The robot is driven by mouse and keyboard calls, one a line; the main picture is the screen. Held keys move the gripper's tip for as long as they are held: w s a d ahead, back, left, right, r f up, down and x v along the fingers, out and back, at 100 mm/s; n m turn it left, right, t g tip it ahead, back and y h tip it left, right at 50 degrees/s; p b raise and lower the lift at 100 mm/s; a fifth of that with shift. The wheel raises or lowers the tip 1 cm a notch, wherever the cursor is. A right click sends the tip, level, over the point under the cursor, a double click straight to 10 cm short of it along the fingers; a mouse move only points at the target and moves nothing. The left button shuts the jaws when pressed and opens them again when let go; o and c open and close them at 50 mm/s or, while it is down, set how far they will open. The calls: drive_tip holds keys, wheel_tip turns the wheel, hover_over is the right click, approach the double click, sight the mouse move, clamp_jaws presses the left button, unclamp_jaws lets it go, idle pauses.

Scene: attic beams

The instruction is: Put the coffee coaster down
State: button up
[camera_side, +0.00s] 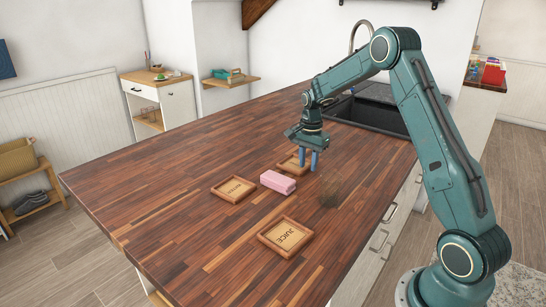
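A square wooden coaster (287,163) lies at the back of the group, its right part hidden behind my gripper; its label cannot be read. My gripper (308,164) points down at this coaster's right side, its two blue fingers apart with a gap showing between them. I see nothing clearly held, and whether the fingertips touch the coaster cannot be told. A coaster marked JUICE (285,237) lies flat at the front. Another coaster (233,189) lies flat at the left, its small lettering unclear.
A pink box (278,182) lies between the coasters. A clear glass (330,191) stands right of it, hard to see. A dark sink (370,113) with a tap is behind. The wooden counter (150,190) is bare at the left.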

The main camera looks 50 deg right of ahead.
drive_tip(key=shift+r, duration=0.1)
wheel_tip(320, 180, up, 12)
idle(0.8)
drive_tip(key=shift+s+a+r, duration=0.1)
drive_tip(key=shift+r, duration=0.05)
idle(0.3)
drive_tip(key=s+a+r+n+t, duration=0.1)
drive_tip(key=s+a+r+n, duration=0.4)
drive_tip(key=a, duration=0.3)
drive_tip(key=s+a+r+n+t, duration=0.2)
drive_tip(key=s+a+r+n, duration=0.25)
drive_tip(key=s+a, duration=0.25)
drive_tip(key=s+a+f+n+t, duration=0.1)
drive_tip(key=s+a+n, duration=0.3)
drive_tip(key=s, duration=0.3)
drive_tip(key=s+a+f+n+t, duration=0.1)
drive_tip(key=s+a+n, duration=0.3)
drive_tip(key=s, duration=0.4)
drive_tip(key=shift+s+a+f, duration=0.25)
drive_tip(key=shift+a+f, duration=0.15)
drive_tip(key=shift+f, duration=0.3)
